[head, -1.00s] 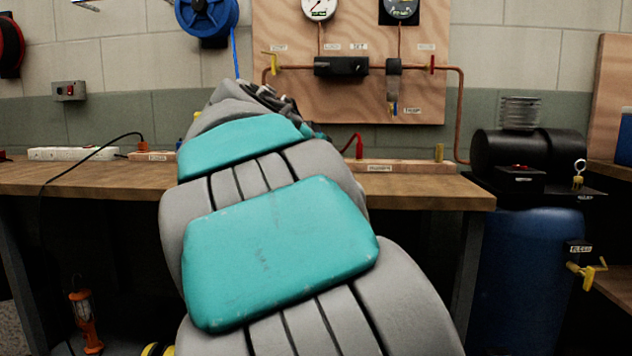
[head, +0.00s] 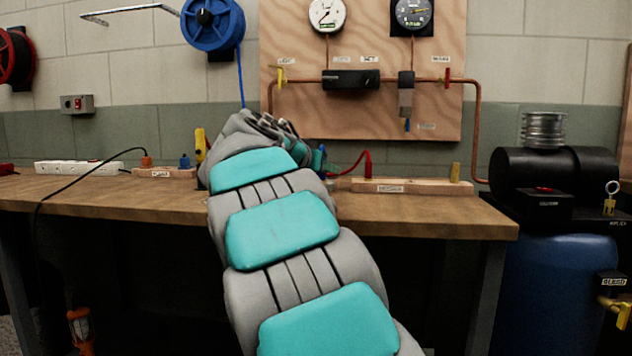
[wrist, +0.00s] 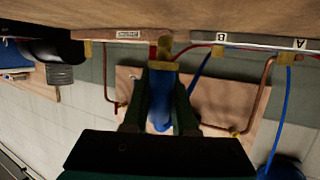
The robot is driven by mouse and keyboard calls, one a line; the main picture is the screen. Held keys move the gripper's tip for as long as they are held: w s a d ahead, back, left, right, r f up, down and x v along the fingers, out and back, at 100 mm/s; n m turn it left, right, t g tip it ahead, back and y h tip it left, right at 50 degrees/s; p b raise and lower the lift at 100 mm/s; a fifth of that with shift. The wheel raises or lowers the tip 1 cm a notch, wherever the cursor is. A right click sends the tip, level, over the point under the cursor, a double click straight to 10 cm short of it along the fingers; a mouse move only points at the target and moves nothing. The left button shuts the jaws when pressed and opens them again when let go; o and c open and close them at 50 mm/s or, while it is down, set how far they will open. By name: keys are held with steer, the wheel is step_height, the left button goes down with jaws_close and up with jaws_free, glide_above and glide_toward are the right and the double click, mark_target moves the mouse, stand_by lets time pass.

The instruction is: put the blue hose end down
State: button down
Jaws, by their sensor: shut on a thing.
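In the wrist view, my gripper (wrist: 161,80) is shut on the blue hose end (wrist: 160,112), a blue body between the two dark jaws. A brass-coloured piece shows beyond the fingertips, close to the bench's front-of-view edge; I cannot tell whether it touches anything. In the head view, my arm hides most of the gripper and the hose end. The blue hose (head: 241,80) hangs from the blue reel (head: 212,22) and passes behind my arm.
The wooden bench (head: 430,216) carries a labelled wooden block (head: 412,187), a red hose (head: 367,165), another block (head: 165,173) and a power strip (head: 80,168). A gauge board (head: 300,115) with copper pipes stands behind. A black compressor (head: 530,175) is at right.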

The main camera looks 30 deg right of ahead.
steer(key=w, duration=0.5)
steer(key=shift+d+f+p, duration=0.1)
steer(key=shift+f+p, duration=0.05)
steer(key=shift+p, duration=0.2)
steer(key=shift+w+f, duration=0.15)
steer(key=shift+w, duration=0.45)
steer(key=shift+f, duration=1.7)
steer(key=shift+f+b, duration=0.25)
steer(key=shift+b, duration=0.1)
steer(key=c, duration=0.7)
jaws_free()
steer(key=shift+r, duration=0.1)
steer(key=shift+r+p, duration=0.15)
steer(key=shift+p, duration=0.15)
steer(key=b+v, duration=0.1)
steer(key=v, duration=1.1)
